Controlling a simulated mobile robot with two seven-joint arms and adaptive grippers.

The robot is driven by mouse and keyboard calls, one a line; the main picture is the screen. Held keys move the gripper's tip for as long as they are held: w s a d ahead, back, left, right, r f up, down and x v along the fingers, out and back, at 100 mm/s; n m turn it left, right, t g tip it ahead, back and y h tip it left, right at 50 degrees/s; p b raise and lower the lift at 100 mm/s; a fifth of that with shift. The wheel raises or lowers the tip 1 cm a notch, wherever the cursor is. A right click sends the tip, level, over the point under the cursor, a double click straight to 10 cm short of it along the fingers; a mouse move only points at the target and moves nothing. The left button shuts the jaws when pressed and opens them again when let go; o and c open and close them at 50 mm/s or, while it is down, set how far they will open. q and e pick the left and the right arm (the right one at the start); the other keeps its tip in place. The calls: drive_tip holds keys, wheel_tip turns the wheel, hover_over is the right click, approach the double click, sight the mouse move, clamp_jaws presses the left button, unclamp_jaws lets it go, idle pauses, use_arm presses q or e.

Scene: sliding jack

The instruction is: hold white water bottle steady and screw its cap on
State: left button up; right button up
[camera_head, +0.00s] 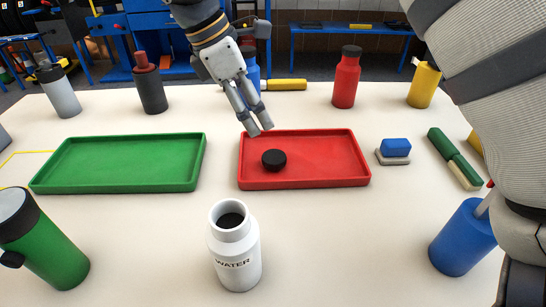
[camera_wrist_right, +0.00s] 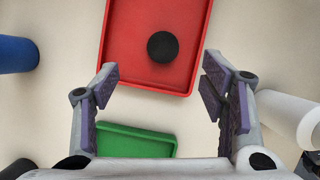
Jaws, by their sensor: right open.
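The white water bottle (camera_head: 236,262) stands upright and uncapped on the near middle of the table, its dark mouth facing up. A white cylinder at the right edge of the right wrist view (camera_wrist_right: 288,115) looks like this bottle, partly cut off. A round black cap (camera_head: 273,160) lies in the left part of the red tray; it also shows in the right wrist view (camera_wrist_right: 162,47). My right gripper (camera_head: 255,127) is open and empty above the tray's back left corner, apart from the cap. Its fingers also show in the right wrist view (camera_wrist_right: 160,85). My left gripper is out of view.
The red tray (camera_head: 335,182) and green tray (camera_head: 115,187) lie side by side. Several bottles line the far edge. Bare table surrounds the white bottle.

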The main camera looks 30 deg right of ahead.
hover_over(275, 156)
drive_tip(key=w+a, duration=0.1)
drive_tip(key=a, duration=0.1)
drive_tip(key=f, duration=0.6)
drive_tip(key=shift+d, duration=0.25)
drive_tip(key=x, duration=0.3)
drive_tip(key=a+x, duration=0.1)
drive_tip(key=x, duration=0.1)
drive_tip(key=shift+s+f, duration=0.1)
drive_tip(key=shift+f, duration=0.15)
drive_tip(key=c, duration=0.9)
